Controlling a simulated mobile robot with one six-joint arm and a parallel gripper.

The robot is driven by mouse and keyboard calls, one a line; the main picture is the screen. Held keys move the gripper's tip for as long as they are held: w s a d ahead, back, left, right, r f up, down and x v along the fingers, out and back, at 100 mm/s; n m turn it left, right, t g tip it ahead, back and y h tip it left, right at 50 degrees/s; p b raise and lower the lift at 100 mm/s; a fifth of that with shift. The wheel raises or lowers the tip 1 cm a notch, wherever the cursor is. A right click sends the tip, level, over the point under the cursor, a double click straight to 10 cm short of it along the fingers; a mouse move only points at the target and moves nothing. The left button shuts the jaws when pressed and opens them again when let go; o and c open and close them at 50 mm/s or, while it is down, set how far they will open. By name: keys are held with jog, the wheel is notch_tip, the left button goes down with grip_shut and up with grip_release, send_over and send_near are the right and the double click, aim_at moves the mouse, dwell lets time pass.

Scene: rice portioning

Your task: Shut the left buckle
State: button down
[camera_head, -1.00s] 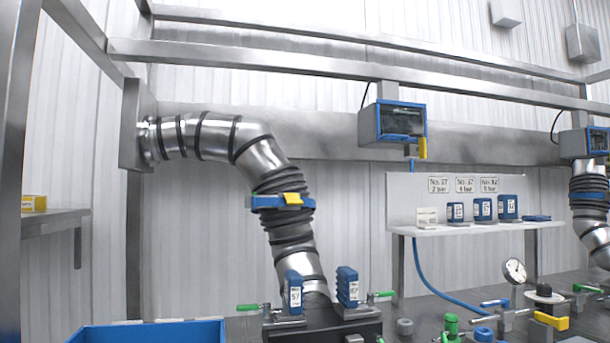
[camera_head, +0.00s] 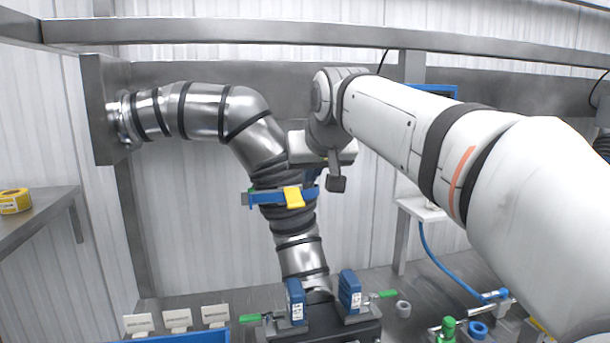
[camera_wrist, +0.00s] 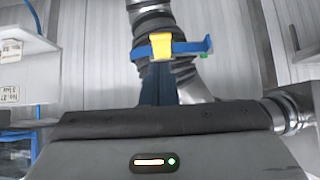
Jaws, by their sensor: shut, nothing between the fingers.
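The left buckle is a blue band (camera_head: 265,196) with a yellow latch (camera_head: 294,197), around the ribbed dark part of the left steel pipe. Its blue end sticks out to the left, clear of the pipe. In the wrist view, which is upside down, the blue band (camera_wrist: 186,48) and yellow latch (camera_wrist: 160,46) are at top centre, and the free end sticks out to the right. My gripper (camera_head: 311,178) is beside the band's right end in the head view. Its dark fingers (camera_wrist: 157,76) are shut and empty, pointing at the band. Whether they touch it is unclear.
The bent steel pipe (camera_head: 206,110) runs from a wall flange down to a black base with two blue blocks (camera_head: 296,302). A white shelf (camera_head: 421,209) stands to the right, partly behind my arm. A yellow roll (camera_head: 14,201) lies on the left shelf. White cards (camera_head: 177,319) stand below.

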aim_at(296, 206)
jog(key=p+x, duration=0.1)
jog(key=x, duration=1.3)
jog(key=shift+w+r, duration=0.1)
jog(key=shift+r, duration=0.05)
jog(key=shift+a, duration=0.1)
jog(key=shift+a, duration=0.1)
